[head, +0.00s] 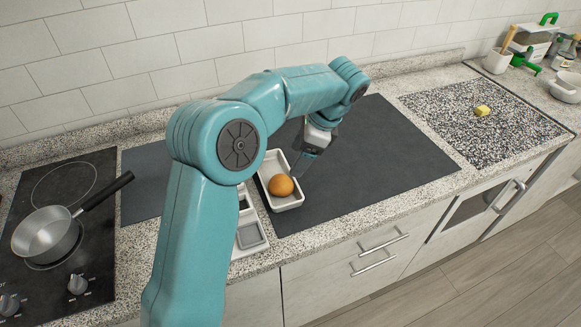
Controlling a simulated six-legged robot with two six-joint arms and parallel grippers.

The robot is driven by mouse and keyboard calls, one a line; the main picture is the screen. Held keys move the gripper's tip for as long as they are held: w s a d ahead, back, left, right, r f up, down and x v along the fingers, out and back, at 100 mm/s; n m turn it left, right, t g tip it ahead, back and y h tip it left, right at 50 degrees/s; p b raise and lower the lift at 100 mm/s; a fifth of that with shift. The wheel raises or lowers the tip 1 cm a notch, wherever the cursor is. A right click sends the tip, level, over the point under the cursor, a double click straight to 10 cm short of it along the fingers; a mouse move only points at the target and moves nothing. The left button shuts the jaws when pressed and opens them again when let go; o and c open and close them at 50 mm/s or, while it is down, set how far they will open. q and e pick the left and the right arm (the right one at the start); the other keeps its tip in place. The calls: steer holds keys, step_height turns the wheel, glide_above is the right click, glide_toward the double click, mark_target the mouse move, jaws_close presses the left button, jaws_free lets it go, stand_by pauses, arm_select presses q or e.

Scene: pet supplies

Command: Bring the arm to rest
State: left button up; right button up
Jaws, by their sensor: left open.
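My teal left arm reaches in from the lower left, bends over the counter and points down at its end. My left gripper (304,166) is open and hangs just right of an orange ball (281,185). The ball lies in a small white tray (288,205) on the dark grey mat. The fingers are above or beside the tray's right side; I cannot tell whether they touch it. They look clear of the ball. My right gripper is not in view.
A dark mat (395,160) has free room right of the tray. A partly hidden compartment tray (250,238) stands behind my arm. A pan (47,236) sits on the cooktop at left.

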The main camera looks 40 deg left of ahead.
arm_select(q)
steer(key=shift+v, duration=0.8)
steer(key=shift+s, duration=0.1)
